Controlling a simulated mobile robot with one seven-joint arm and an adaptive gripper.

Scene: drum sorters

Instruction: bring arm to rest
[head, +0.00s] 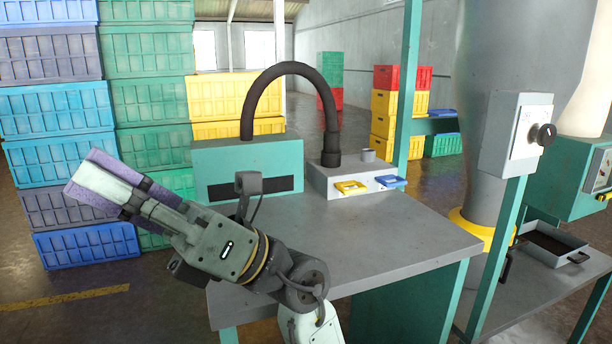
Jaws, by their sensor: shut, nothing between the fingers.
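My gripper (108,187) is at the left of the head view, at the end of my arm, which reaches up and left from the bottom middle. Its long pale fingers with purplish sides lie together, shut, with nothing seen between them. The gripper is in front of the stacked crates as seen from here and touches nothing that I can make out. My forearm passes in front of the left edge of the grey table (400,240).
Teal posts, a control box (515,135) and a metal pan (550,243) are at right. Crates (60,155) fill the left.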

